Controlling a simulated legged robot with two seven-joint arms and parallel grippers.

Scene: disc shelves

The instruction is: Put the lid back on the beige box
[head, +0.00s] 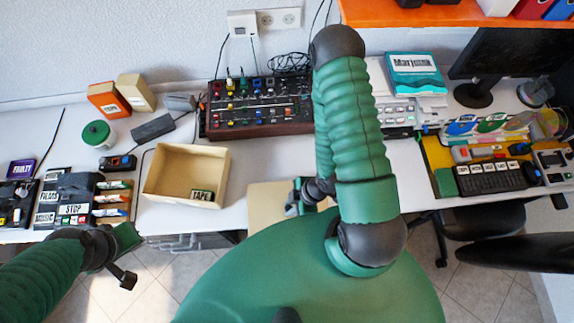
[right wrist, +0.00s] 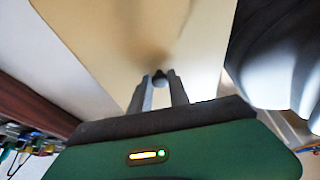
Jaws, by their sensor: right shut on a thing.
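The beige box (head: 150,190) stands open on the white desk, left of centre in the head view. A small case labelled TAPE (head: 202,195) lies inside it. The flat beige lid (head: 262,203) is at the desk's front edge, right of the box and apart from it. My right gripper (head: 293,208) is at the lid's right part. In the right wrist view its two fingers (right wrist: 160,88) are shut on a small round knob on the lid (right wrist: 115,40). My left gripper (head: 124,262) is low at the left, in front of the desk; its jaw opening is unclear.
A black mixer panel (head: 260,105) stands behind the lid and box. A narrow bare strip of desk (head: 236,185) lies between box and lid. My right arm hides desk at centre.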

